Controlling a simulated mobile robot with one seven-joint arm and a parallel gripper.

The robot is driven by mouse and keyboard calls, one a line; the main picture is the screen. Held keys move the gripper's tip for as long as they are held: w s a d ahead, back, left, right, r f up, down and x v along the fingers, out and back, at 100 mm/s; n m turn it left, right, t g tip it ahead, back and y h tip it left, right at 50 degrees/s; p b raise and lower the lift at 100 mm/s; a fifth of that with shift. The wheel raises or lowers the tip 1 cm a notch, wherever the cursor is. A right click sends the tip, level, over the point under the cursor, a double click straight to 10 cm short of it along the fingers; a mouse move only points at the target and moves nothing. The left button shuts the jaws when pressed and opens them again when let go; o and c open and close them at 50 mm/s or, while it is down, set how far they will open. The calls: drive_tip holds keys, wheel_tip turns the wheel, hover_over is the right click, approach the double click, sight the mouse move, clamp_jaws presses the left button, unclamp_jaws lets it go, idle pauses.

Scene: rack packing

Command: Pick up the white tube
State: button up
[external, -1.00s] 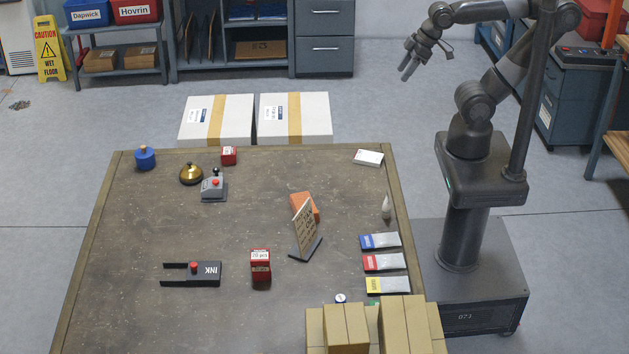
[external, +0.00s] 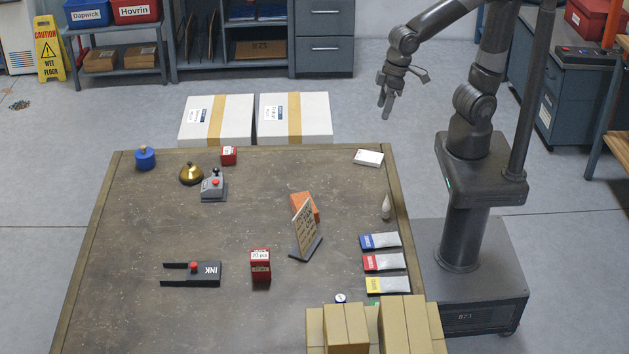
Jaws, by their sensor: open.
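My gripper (external: 384,110) is open and empty, pointing down in the air beyond the table's far right corner. It is well apart from the tube.
Three flat packets with blue (external: 380,241), red (external: 384,262) and yellow (external: 387,285) ends lie in front of the tube. A white box (external: 368,157) lies behind it. To its left are a tilted board (external: 304,228) and an orange block (external: 311,205). Cardboard boxes (external: 345,330) stand at front.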

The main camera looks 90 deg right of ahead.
drive_tip(key=w+a+f+g, duration=0.1)
drive_tip(key=a+f+g, duration=0.1)
drive_tip(key=a+f, duration=0.55)
drive_tip(key=h, duration=0.1)
hover_over(387, 194)
drive_tip(key=shift+g, duration=0.3)
drive_tip(key=f, duration=0.4)
drive_tip(key=shift+s+a, duration=0.25)
drive_tip(key=shift+a, duration=0.05)
wheel_tip(387, 194, down, 5)
drive_tip(key=shift+f, duration=0.2)
drive_tip(key=shift+w+d+f, duration=0.1)
drive_tip(key=shift+d+f, duration=0.05)
drive_tip(key=shift+f, duration=1.2)
drive_tip(key=shift+w+d+f, duration=0.1)
drive_tip(key=shift+f, duration=1.25)
drive_tip(key=c, duration=1.1)
